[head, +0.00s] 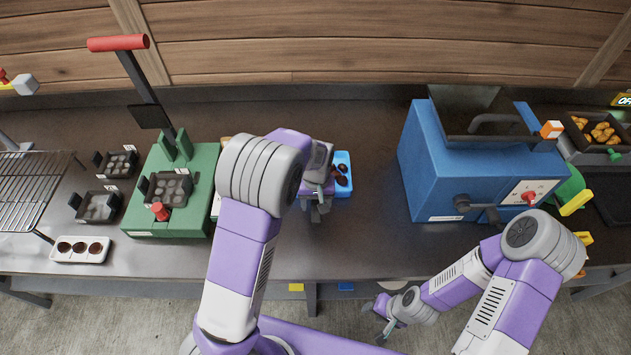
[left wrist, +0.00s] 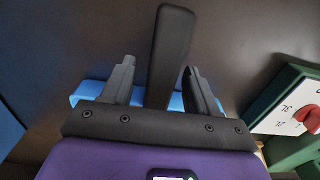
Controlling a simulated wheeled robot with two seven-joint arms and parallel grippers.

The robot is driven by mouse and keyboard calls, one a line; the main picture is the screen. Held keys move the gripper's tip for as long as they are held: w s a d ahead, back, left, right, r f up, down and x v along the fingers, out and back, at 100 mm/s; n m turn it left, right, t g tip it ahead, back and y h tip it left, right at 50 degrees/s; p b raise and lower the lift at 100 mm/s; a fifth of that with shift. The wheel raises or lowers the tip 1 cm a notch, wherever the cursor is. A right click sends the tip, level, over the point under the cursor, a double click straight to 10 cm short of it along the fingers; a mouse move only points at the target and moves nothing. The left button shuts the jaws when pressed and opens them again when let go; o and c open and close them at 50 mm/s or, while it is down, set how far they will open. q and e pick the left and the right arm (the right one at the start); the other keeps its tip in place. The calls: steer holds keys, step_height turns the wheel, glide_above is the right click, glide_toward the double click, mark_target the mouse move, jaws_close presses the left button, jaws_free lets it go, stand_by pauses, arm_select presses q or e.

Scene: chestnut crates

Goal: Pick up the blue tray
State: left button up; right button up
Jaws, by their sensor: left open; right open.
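The blue tray (head: 343,158) lies on the dark counter near the middle in the head view, with brown chestnuts in it. My left gripper and wrist cover its left part. My left gripper (head: 319,208) is over the tray's left side, pointing down, and looks empty. In the left wrist view the tray (left wrist: 88,91) shows as a blue strip behind the open fingers (left wrist: 158,72). I cannot tell whether the fingers touch it. My right gripper (head: 381,322) is open and empty, low in front of the counter's edge.
A blue machine (head: 428,165) with a hopper and red knob stands to the right of the tray. A green press (head: 150,217) with a red-handled lever stands to the left. A white tray (head: 60,256) with round brown pieces lies front left. Counter between tray and blue machine is clear.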

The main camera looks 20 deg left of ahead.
arm_select(q)
step_height(320, 180, down, 2)
steer(key=shift+r, duration=0.1)
jaws_close()
steer(key=shift+w, duration=0.1)
stand_by(0.4)
step_height(320, 180, up, 10)
steer(key=shift+r+p, duration=0.1)
steer(key=shift+p, duration=1.1)
steer(key=c, duration=0.6)
jaws_free()
jaws_close()
